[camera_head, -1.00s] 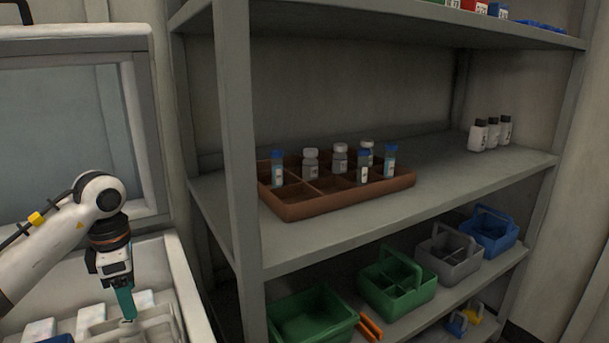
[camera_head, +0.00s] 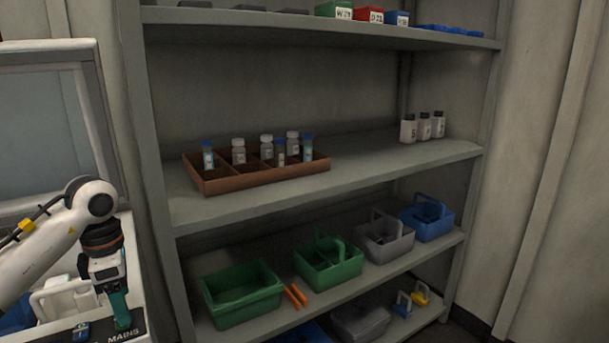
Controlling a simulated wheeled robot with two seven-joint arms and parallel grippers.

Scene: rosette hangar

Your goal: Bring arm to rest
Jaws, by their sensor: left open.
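My left arm comes in from the left, bent at a white elbow-like joint. My left gripper (camera_head: 120,310) points down at the lower left, with teal fingers. It is open, and I see nothing held in it. It is over or in front of a pale bench or case (camera_head: 135,262) with a dark "MAINS" label (camera_head: 124,335). The gap between the fingertips is hard to see from this side. My right gripper is not in view.
A grey shelf (camera_head: 400,165) stands right of my arm. It bears a brown divided tray (camera_head: 260,180) with several vials and white bottles (camera_head: 424,126). Below are a green bin (camera_head: 240,292), a green caddy (camera_head: 328,262), a grey caddy (camera_head: 385,238) and a blue caddy (camera_head: 428,218).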

